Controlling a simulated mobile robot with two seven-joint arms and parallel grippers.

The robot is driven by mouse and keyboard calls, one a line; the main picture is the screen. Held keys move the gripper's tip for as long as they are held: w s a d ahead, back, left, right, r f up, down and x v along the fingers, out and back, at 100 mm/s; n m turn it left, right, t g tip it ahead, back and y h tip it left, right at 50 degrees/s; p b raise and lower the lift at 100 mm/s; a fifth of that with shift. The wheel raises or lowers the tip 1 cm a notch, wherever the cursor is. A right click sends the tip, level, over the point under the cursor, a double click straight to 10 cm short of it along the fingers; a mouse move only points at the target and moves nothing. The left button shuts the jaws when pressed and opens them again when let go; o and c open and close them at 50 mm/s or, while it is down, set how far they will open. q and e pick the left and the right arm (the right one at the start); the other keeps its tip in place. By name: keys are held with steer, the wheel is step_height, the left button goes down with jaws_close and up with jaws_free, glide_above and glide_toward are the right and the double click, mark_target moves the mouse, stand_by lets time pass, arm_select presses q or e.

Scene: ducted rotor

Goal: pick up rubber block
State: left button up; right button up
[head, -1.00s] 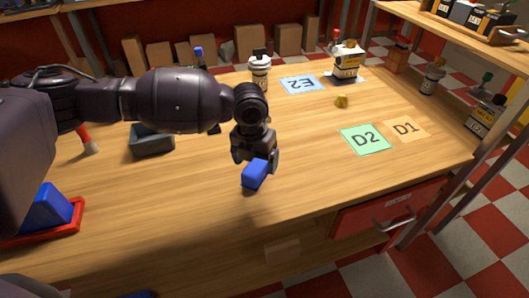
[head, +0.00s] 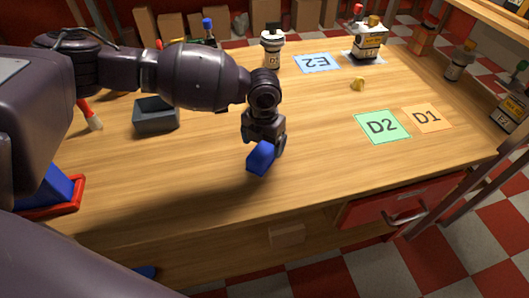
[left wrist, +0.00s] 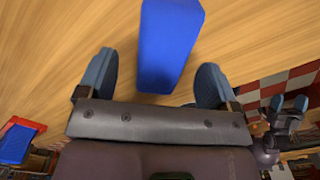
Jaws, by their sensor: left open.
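A blue block (head: 262,158), which I take as the rubber block, shows at my left gripper (head: 264,142) in the head view, above the front middle of the table. In the left wrist view the block (left wrist: 168,45) has its near end between the two fingers of my left gripper (left wrist: 155,80), with a gap on each side. The left gripper is open. I cannot tell whether the block rests on the table. A dark gripper, seemingly my right one (left wrist: 287,112), shows small at the right edge of the left wrist view.
Another blue piece (head: 48,187) sits in a red tray (head: 72,195) at the left. A grey bin (head: 156,117) stands behind my left gripper. The green D2 card (head: 382,127), orange D1 card (head: 428,118) and blue E2 card (head: 318,63) lie flat. The front right tabletop is clear.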

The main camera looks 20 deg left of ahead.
mark_target(264, 147)
arm_select(q)
step_height(264, 147, down, 4)
steer(key=shift+d+f+b, duration=0.1)
steer(key=shift+f+b, duration=0.15)
steer(key=shift+b, duration=0.05)
arm_select(e)
steer(key=shift+s+f, duration=0.2)
steer(key=shift+f, duration=0.3)
arm_select(q)
steer(key=shift+c, duration=0.4)
steer(key=c, duration=1.1)
steer(key=shift+o, duration=0.2)
step_height(264, 147, up, 20)
steer(key=p, duration=0.3)
arm_select(e)
steer(key=shift+s+d+r, duration=0.1)
steer(key=shift+s+r, duration=0.1)
steer(key=shift+r, duration=0.3)
steer(key=shift+s+d+r, duration=0.1)
steer(key=shift+s+r, duration=0.05)
steer(key=shift+r, duration=0.3)
steer(key=shift+w+r, duration=0.1)
steer(key=shift+w, duration=0.05)
